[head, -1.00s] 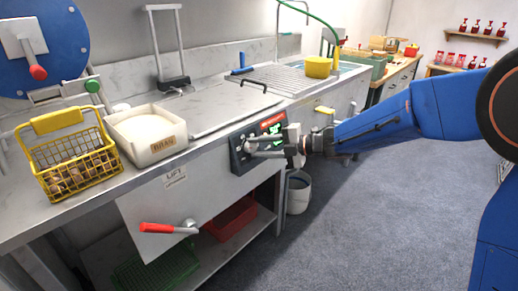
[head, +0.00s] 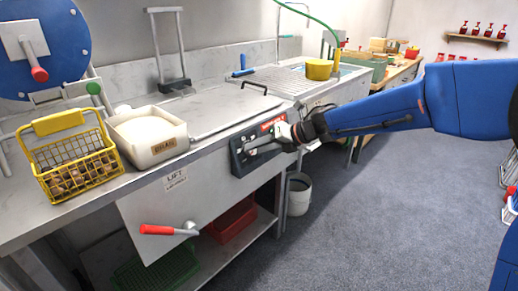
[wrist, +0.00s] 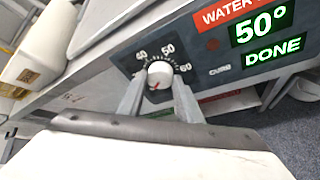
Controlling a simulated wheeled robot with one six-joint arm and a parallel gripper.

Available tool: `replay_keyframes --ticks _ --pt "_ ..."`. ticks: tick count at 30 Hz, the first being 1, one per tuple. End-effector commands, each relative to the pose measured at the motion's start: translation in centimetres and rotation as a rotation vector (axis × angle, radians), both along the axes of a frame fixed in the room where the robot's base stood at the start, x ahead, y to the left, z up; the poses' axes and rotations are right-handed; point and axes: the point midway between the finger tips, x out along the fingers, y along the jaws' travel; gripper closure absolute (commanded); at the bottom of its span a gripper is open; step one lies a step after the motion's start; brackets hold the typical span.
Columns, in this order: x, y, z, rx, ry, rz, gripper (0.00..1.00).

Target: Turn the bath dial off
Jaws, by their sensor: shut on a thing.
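The bath dial (wrist: 159,74) is a white round knob on the dark control panel (wrist: 125,58), between scale marks 40, 50 and 60. Its red mark is at the lower left of the knob, away from the numbers. My gripper (wrist: 159,80) has one finger on each side of the dial and is shut on it. In the head view my gripper (head: 256,148) reaches the panel from the right and covers much of it. The green display (wrist: 262,35) reads 50° and DONE.
A bran tub (head: 150,145) and a yellow wire basket (head: 75,172) of chestnuts stand on the counter to the left. A red-handled lift crank (head: 168,230) sticks out from the front below. A white bucket (head: 298,196) stands on the floor under my arm.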

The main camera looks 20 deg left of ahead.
Motion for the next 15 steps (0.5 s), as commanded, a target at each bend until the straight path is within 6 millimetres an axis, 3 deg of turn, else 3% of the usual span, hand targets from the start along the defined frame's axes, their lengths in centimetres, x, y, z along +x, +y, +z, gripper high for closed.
replay_keyframes --ticks 15 --pt "-0.18 0.04 -0.16 -0.075 -0.171 0.061 0.91"
